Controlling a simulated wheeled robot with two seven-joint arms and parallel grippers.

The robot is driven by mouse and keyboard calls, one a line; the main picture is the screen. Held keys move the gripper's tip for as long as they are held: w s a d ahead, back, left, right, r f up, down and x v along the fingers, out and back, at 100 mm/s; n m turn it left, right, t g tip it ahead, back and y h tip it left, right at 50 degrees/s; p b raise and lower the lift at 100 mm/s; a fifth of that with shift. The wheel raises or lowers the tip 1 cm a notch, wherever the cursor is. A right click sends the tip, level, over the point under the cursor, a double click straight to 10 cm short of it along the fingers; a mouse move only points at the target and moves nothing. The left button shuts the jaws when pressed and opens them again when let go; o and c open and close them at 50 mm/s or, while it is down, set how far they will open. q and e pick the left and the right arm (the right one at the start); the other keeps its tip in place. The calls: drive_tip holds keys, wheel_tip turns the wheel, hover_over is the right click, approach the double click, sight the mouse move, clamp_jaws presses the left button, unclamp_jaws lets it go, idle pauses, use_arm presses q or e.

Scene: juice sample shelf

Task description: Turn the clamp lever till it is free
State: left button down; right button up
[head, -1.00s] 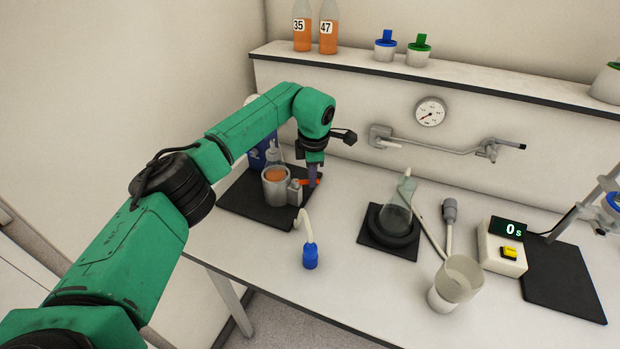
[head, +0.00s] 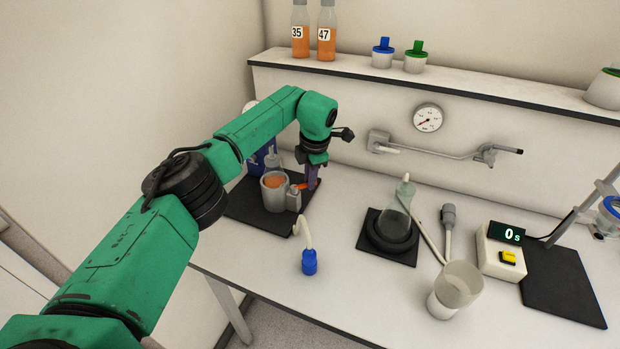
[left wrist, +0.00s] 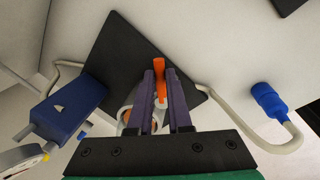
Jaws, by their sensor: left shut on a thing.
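The orange clamp lever (head: 299,186) sits on a grey clamp body (head: 293,199) beside a grey cup holding orange liquid (head: 273,190), on a black mat at the left of the bench. In the left wrist view the lever (left wrist: 158,72) stands between the purple fingers. My left gripper (head: 312,182) is shut on the lever, reaching down from above. The fingers partly hide the lever and the clamp. My right gripper is in neither view.
A hose with a blue end (head: 309,262) lies in front of the mat. A flask (head: 393,214) on a black ring, a white beaker (head: 455,288) and a timer (head: 501,250) reading 0 stand to the right. A metal pipe arm (head: 440,152) juts from the back wall.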

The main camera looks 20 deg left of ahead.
use_arm(q)
drive_tip(key=c, duration=0.8)
unclamp_jaws()
drive_tip(key=shift+c, duration=0.2)
drive_tip(key=shift+r, duration=0.3)
wheel_tip(320, 180, up, 14)
drive_tip(key=s+d+b, duration=0.2)
drive_tip(key=shift+a+f, duration=0.1)
drive_tip(key=shift+f, duration=0.05)
